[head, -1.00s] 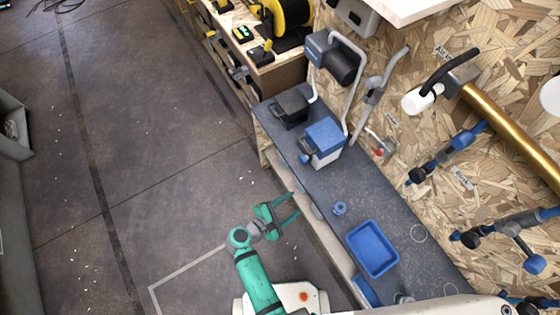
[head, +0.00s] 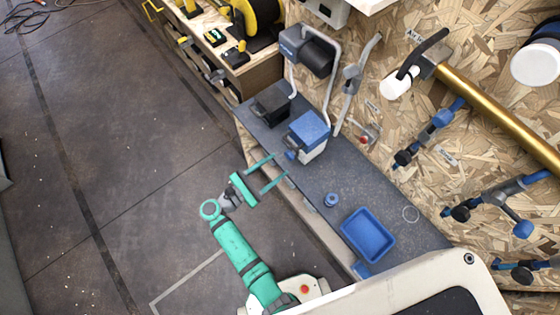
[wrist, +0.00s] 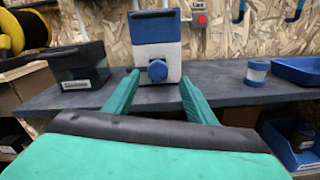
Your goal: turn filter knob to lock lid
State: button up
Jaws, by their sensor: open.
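The filter box (head: 310,134) is white with a blue lid and stands on the dark grey bench. Its round blue knob (wrist: 157,70) is on the front face, low down, in the wrist view. The blue lid (wrist: 155,27) sits on top of the box. My gripper (head: 268,172) is open and empty, with its green fingers spread toward the box in the head view. In the wrist view the fingers (wrist: 157,88) lie left and right of the knob in the picture, apart from it. Whether the lid is locked I cannot tell.
A black box (wrist: 80,65) stands left of the filter box. A small blue jar (head: 331,200) and a blue tray (head: 368,235) are on the bench to the right. A grey machine with a pipe (head: 306,48) stands behind.

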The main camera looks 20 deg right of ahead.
aim_at(288, 158)
jog(key=shift+x, duration=2.1)
